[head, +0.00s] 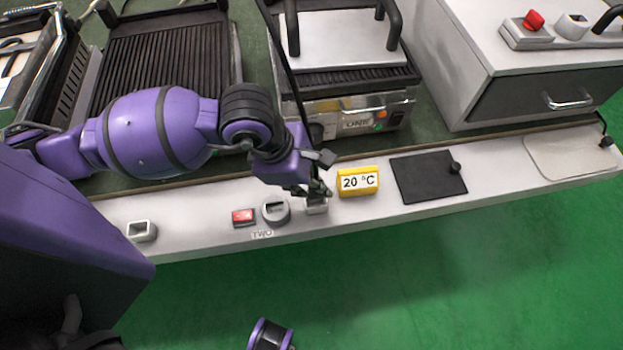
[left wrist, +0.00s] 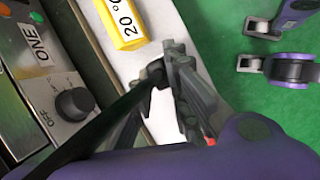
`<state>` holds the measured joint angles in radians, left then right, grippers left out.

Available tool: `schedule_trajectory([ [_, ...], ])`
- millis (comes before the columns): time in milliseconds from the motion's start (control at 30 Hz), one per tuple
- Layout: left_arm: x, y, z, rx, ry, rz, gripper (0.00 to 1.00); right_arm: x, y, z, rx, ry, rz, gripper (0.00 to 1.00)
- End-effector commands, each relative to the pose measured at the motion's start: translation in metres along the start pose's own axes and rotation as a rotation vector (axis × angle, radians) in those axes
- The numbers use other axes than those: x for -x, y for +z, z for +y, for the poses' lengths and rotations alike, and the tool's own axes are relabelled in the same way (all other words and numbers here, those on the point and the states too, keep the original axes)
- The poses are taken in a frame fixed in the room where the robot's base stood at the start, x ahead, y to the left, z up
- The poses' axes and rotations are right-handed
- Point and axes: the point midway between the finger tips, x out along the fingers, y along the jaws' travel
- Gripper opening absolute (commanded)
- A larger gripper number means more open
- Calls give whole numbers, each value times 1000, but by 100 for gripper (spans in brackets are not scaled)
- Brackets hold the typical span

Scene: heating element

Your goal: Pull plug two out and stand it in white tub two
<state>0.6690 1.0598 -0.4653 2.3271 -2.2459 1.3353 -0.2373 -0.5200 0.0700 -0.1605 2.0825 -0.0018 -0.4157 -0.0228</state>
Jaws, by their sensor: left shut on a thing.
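My left gripper (head: 319,191) is at the front of the white ledge, shut on a dark plug, with its fingers pointing down. In the left wrist view the black plug (left wrist: 157,72) shows between the fingertips; in the head view the fingers mostly hide it. A small white tub (head: 316,207) is directly below the fingertips. I cannot tell whether the plug is inside it or just above it. The round grey socket (head: 276,211) beside the label TWO (head: 262,233) looks empty. My right gripper is not in view.
A red switch (head: 243,217) is left of the socket, and another white tub (head: 141,231) is farther left. A yellow 20 °C display (head: 358,182) is close right of my gripper. A black plate (head: 428,177) lies beyond it. Grill ONE (head: 350,110) stands behind; a black cable runs past it.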

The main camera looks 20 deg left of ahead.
Motion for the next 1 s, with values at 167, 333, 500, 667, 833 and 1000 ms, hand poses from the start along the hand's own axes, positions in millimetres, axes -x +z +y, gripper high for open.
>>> schedule_trajectory([
  [167, -5, -2, -1, 0, -1, 0, 0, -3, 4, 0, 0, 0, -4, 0],
  [333, -9, -3, -1, 0, 0, 0, 0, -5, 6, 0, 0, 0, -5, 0],
  [500, -13, -5, -2, 0, 0, 0, 0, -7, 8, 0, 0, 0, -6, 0],
  [667, -17, -6, -2, 0, 0, 0, 0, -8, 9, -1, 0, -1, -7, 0],
  [833, -21, -8, -3, 0, 0, 0, 0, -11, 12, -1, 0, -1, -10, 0],
  [1000, -24, -9, -3, 0, 0, -1, 0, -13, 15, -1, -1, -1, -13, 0],
])
